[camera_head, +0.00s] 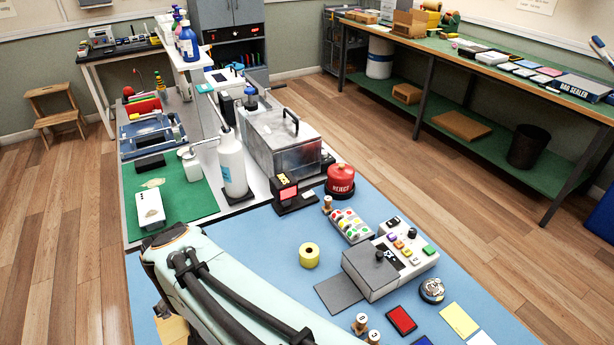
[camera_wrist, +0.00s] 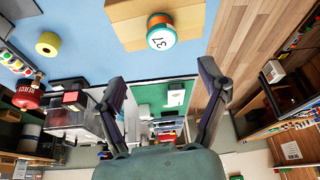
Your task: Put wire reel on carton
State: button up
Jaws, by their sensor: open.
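The wire reel (camera_wrist: 161,34) shows in the wrist view as a round spool with an orange and teal rim and a white, marked end face. It appears to rest on the brown cardboard carton (camera_wrist: 124,28), near the upper middle of the picture. My gripper (camera_wrist: 161,78) is open, with nothing between its fingers, and is apart from the reel and carton. In the head view, my arm hides the reel and gripper. Only a piece of the carton (camera_head: 176,328) shows at the bottom left, beside my arm.
A yellow roll (camera_head: 309,255) lies on the blue mat (camera_head: 290,288). Wooden floor (camera_wrist: 234,45) borders the table.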

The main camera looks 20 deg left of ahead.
jog(key=w+d+r+m+h, duration=0.1)
jog(key=w+d+m, duration=0.1)
jog(key=d, duration=0.6)
jog(key=w+d+r+m+h, duration=0.1)
jog(key=d+m, duration=0.1)
jog(key=d, duration=0.6)
jog(key=s+d+f+m+g, duration=0.1)
jog(key=s+d+m, duration=0.2)
jog(key=s+d, duration=0.2)
jog(key=s+d+f+m+g+h, duration=0.1)
jog(key=s+d+m, duration=0.2)
jog(key=d, duration=0.9)
jog(key=s, duration=0.3)
jog(key=shift+s+d+f+g, duration=0.2)
jog(key=shift+s+d+g, duration=0.1)
jog(key=shift+g, duration=0.1)
